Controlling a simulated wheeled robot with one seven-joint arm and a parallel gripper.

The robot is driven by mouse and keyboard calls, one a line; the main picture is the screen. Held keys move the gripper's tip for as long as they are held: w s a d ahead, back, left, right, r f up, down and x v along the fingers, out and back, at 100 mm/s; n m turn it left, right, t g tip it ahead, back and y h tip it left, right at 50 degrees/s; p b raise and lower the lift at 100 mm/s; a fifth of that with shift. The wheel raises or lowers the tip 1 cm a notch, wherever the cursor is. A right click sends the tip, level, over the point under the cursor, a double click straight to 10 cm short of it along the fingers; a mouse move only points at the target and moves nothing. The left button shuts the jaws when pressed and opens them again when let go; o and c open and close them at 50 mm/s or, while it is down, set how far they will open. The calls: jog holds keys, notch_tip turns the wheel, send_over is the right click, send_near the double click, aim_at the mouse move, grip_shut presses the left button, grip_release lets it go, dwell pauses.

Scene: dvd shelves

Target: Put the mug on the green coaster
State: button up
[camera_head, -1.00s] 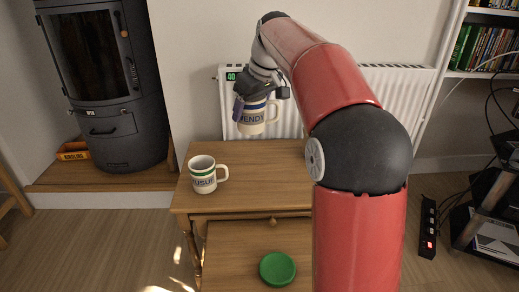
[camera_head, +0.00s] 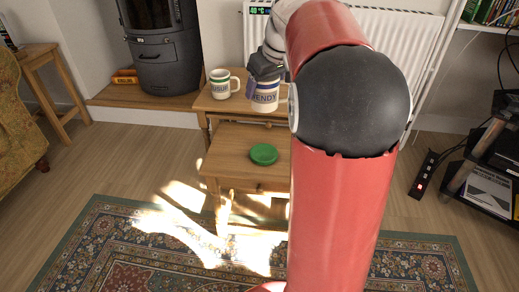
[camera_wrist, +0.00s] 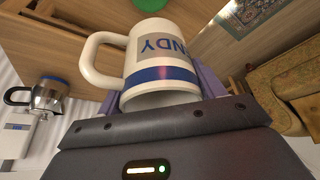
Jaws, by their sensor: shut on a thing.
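A white mug with a blue band and the letters "ENDY" (camera_head: 265,97) is held in my gripper (camera_head: 263,84), in front of the upper wooden table. The wrist view shows this mug (camera_wrist: 158,46) between my lilac fingers, its handle to the left. The green coaster (camera_head: 264,154) lies flat and empty on the lower wooden table (camera_head: 228,165). A sliver of the coaster (camera_wrist: 150,4) shows at the top of the wrist view. A second white mug with a green band (camera_head: 220,88) stands upright on the upper table (camera_head: 212,103).
A black stove (camera_head: 165,60) is at the back left and a white radiator (camera_head: 400,50) behind the tables. A patterned rug (camera_head: 95,240) covers the front floor. A power strip (camera_head: 424,172) and a black shelf unit (camera_head: 490,180) are at the right. The lower table is clear around the coaster.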

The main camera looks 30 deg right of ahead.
notch_tip(320, 180, down, 17)
jog(key=b, duration=0.3)
jog(key=shift+r, duration=0.15)
jog(key=shift+b, duration=0.35)
jog(key=o, duration=0.7)
jog(key=shift+f, duration=0.2)
jog(key=o, duration=0.5)
jog(key=shift+c, duration=0.2)
jog(key=shift+r, duration=0.1)
